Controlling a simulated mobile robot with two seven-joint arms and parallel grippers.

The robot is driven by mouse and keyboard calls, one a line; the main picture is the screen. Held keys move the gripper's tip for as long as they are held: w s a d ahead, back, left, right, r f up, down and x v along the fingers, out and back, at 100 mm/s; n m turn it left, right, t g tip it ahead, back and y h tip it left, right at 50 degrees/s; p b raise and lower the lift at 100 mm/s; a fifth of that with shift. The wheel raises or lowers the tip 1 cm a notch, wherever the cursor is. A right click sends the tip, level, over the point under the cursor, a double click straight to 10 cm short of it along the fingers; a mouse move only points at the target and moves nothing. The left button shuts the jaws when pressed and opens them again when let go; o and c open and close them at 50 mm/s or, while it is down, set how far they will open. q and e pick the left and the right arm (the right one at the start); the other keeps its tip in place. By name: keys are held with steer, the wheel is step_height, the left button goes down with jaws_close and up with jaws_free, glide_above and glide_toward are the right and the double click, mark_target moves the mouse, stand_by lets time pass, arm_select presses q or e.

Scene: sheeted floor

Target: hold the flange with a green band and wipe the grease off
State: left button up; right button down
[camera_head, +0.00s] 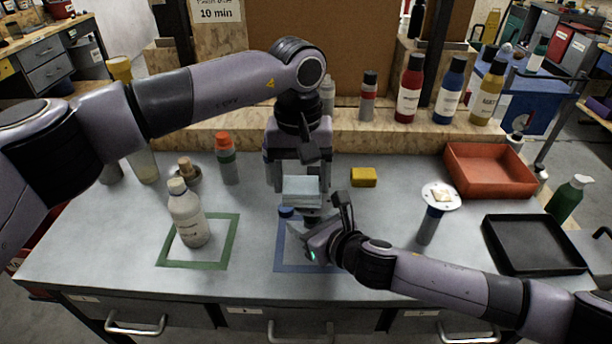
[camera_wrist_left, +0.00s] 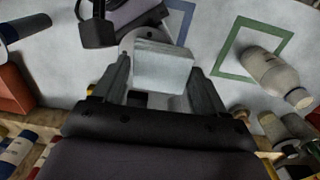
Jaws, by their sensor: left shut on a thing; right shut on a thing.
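My left gripper (camera_head: 300,183) is shut on a pale, whitish block (camera_head: 301,192), perhaps a folded cloth. The block also shows between the fingers in the left wrist view (camera_wrist_left: 163,66). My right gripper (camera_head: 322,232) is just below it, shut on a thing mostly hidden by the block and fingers. In the left wrist view a grey round rim, probably a flange (camera_wrist_left: 127,42), shows behind the block; contact is unclear. Its band colour and any grease cannot be made out. Another flange (camera_head: 455,201) stands upright at right, with a blue band and a beige patch on its white disc.
A white bottle (camera_head: 188,222) stands in a green square outline (camera_head: 228,252). A blue outline (camera_head: 281,262) lies under my right gripper. An orange-capped bottle (camera_head: 226,165), yellow block (camera_head: 363,177), red tray (camera_head: 487,188) and black tray (camera_head: 530,268) are around.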

mark_target(301, 184)
steer(key=shift+d+f, duration=0.2)
steer(key=shift+f, duration=0.1)
arm_select(q)
steer(key=shift+r, duration=2.95)
step_height(301, 184, up, 3)
arm_select(e)
steer(key=c, duration=0.6)
jaws_free()
steer(key=shift+r, duration=0.1)
arm_select(q)
steer(key=shift+w, duration=0.1)
arm_select(e)
steer(key=shift+w, duration=0.1)
steer(key=shift+r, duration=0.1)
